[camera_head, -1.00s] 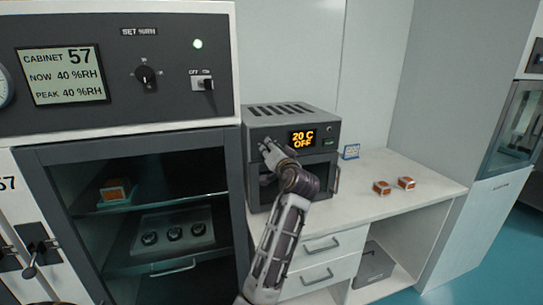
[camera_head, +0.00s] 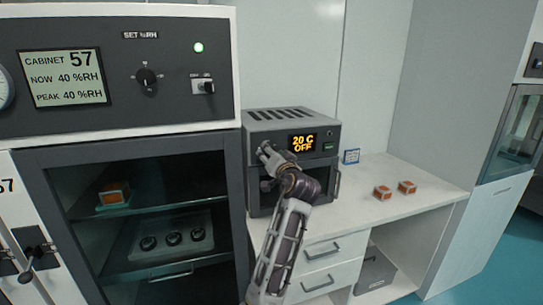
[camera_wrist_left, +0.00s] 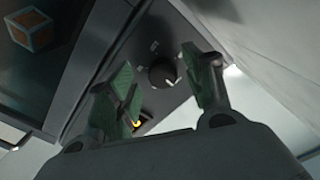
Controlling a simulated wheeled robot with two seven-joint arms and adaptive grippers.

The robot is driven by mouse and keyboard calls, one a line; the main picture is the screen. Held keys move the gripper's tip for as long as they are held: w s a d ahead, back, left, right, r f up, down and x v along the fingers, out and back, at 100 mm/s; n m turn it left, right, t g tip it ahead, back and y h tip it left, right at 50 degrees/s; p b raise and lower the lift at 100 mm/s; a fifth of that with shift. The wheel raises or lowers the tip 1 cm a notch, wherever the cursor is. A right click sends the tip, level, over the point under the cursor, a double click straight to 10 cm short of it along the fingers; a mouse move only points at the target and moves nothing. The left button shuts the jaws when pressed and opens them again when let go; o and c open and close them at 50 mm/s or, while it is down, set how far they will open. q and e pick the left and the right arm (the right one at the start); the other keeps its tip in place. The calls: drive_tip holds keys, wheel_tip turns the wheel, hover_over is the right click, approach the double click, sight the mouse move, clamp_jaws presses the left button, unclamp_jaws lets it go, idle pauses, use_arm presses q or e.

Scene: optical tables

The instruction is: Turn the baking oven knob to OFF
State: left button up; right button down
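My left gripper (camera_head: 265,150) is in front of the left part of the oven's panel and hides the knob in the head view. In the left wrist view, a round dark knob (camera_wrist_left: 163,75) with a pale pointer mark shows between the fingers of my left gripper (camera_wrist_left: 157,62). The fingers are open on either side of the knob, with visible gaps. I cannot tell how far its tips are from the panel. My right gripper is not in view.
The humidity cabinet (camera_head: 118,140) stands close on the oven's left, with its own knob (camera_head: 146,77) and switch. An orange box (camera_head: 114,191) is inside it. Two orange boxes (camera_head: 383,192) (camera_head: 407,187) and a small sign (camera_head: 351,156) are on the counter, right of the oven.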

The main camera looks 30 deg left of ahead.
use_arm(q)
drive_tip(key=shift+r, duration=0.25)
wheel_tip(320, 180, up, 10)
drive_tip(key=shift+f, duration=0.2)
idle(0.8)
idle(0.6)
